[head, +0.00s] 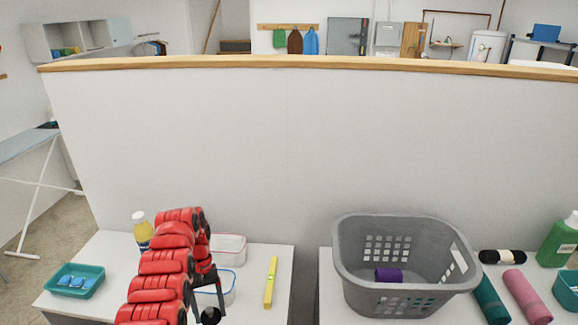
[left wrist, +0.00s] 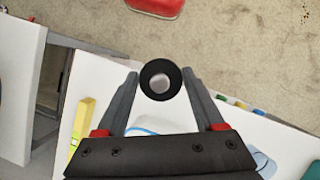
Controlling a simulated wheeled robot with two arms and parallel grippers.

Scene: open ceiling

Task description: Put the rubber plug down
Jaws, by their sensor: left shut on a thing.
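The rubber plug (left wrist: 160,94) is a round black piece with a pale, hollow-looking centre. In the left wrist view it sits between the two fingertips of my left gripper (left wrist: 161,76), which is shut on it. In the head view the plug (head: 210,316) shows low in the picture, below the dark fingers of my left gripper (head: 206,295). The plug is near the front of the left white table (head: 254,300), in front of a blue-rimmed clear container. Its height over the table is hard to tell. My right gripper is not in view.
The blue-rimmed container (head: 228,286) and a red-rimmed one (head: 231,248) stand beside my red arm. A yellow level (head: 270,283) lies to their right. A teal tray (head: 94,284) and a yellow bottle (head: 141,228) are left. A grey basket (head: 405,230) stands on the right table.

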